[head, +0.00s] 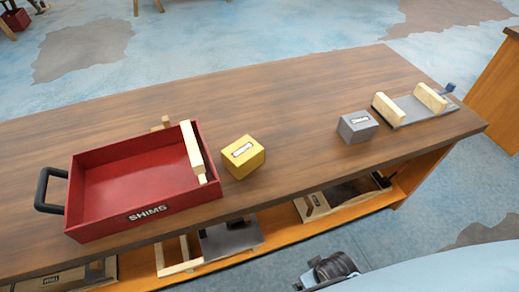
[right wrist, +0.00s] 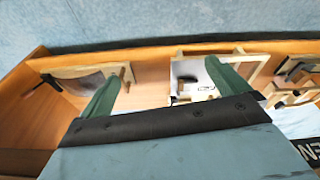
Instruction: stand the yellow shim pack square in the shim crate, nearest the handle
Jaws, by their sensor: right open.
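The yellow shim pack (head: 243,157) sits on the brown bench top, just right of the shim crate, apart from it. It is turned at an angle and carries a white label. The red shim crate (head: 95,165) is open and empty, marked SHIMS on its front wall. Its black handle (head: 46,190) is on the left end. A pale wooden bar leans over the crate's right end. My right gripper (right wrist: 172,85) is open and empty in the right wrist view, its green fingers wide apart, facing the bench's lower shelf. My left gripper is not in view.
A grey labelled block (head: 357,127) stands on the bench to the right. Beyond it is a grey plate with two wooden blocks (head: 388,109). The bench between the yellow pack and grey block is clear. The orange lower shelf (head: 283,233) holds framed parts.

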